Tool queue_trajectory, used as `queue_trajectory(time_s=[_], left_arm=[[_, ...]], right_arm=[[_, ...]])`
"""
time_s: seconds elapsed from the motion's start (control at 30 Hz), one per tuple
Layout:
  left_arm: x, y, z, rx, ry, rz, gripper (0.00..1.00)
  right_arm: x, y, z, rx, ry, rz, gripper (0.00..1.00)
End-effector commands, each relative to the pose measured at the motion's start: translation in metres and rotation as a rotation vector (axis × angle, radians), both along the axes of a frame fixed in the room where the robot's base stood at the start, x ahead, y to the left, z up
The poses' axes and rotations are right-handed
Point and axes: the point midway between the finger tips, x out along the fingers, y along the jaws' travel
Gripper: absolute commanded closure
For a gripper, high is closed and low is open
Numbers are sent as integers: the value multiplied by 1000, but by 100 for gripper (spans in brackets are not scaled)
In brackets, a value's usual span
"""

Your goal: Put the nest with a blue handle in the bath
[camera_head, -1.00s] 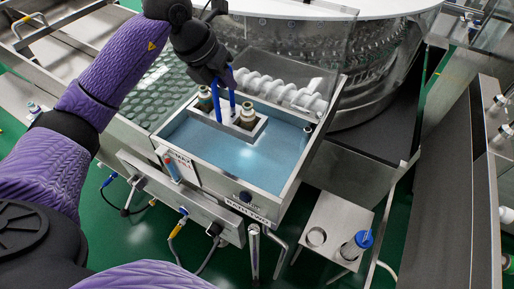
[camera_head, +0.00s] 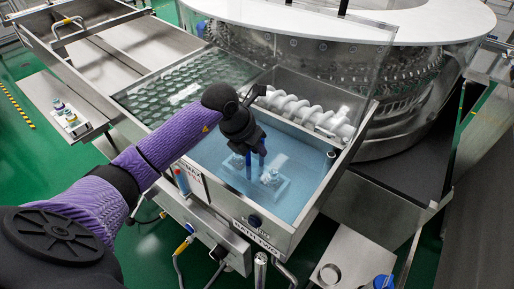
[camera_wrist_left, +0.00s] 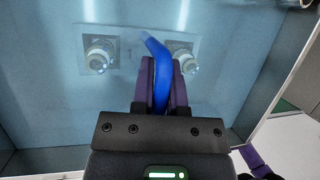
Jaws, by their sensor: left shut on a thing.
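The bath (camera_head: 205,150) is a steel basin of clear blue water in the middle of the head view. The nest (camera_head: 276,190) is a pale block holding glass vials, and it looks submerged in the bath. Its blue handle (camera_head: 249,166) rises to my left gripper (camera_head: 255,153), which is shut on it just above the bath. In the left wrist view the blue handle (camera_wrist_left: 159,58) sits between the purple fingers, and the nest (camera_wrist_left: 124,45) shows below with two vials. I cannot tell whether the nest touches the bath floor. My right gripper is out of view.
A white screw conveyor (camera_head: 300,108) and clear panels (camera_head: 345,50) stand behind the bath. A dimpled green section (camera_head: 180,85) adjoins it at the left. Another small rack with vials (camera_head: 67,118) sits on the far-left ledge. A steel stand (camera_head: 345,265) is at the lower right.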

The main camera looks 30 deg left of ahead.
Motion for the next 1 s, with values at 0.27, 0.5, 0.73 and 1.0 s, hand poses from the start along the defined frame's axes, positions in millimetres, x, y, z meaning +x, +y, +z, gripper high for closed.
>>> queue_trajectory(time_s=[0.27, 0.5, 0.73, 1.0], left_arm=[[0, 0, -1, 0, -1, 0, 68], [0, 0, 0, 0, -1, 0, 48], [-2, 2, 8, 1, -1, 0, 48], [-25, 16, 67, 5, -3, 1, 48]], right_arm=[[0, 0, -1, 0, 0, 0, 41], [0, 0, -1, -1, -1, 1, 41], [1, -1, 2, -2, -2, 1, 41], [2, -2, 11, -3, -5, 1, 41]])
